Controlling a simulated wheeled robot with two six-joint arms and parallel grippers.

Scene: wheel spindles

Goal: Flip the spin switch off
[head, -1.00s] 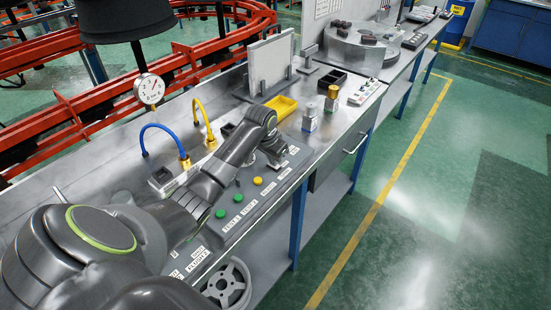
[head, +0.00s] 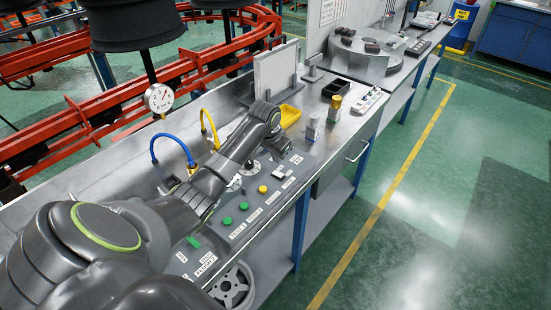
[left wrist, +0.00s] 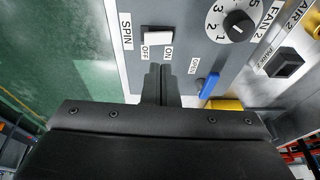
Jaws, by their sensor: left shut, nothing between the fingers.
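The spin switch (left wrist: 158,36) is a white rocker on the grey control panel (left wrist: 195,60), beside the SPIN label. OFF is printed at its left end and ON at its right end in the left wrist view. I cannot tell which end is pressed in. My left gripper (left wrist: 161,68) is shut and empty, its fingertips pointing at the panel just below the labels, apart from the rocker in the picture. In the head view my left gripper (head: 283,150) hangs over the panel's far end. My right gripper is not in view.
Green buttons (head: 243,205) and a yellow button (head: 262,189) sit along the panel.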

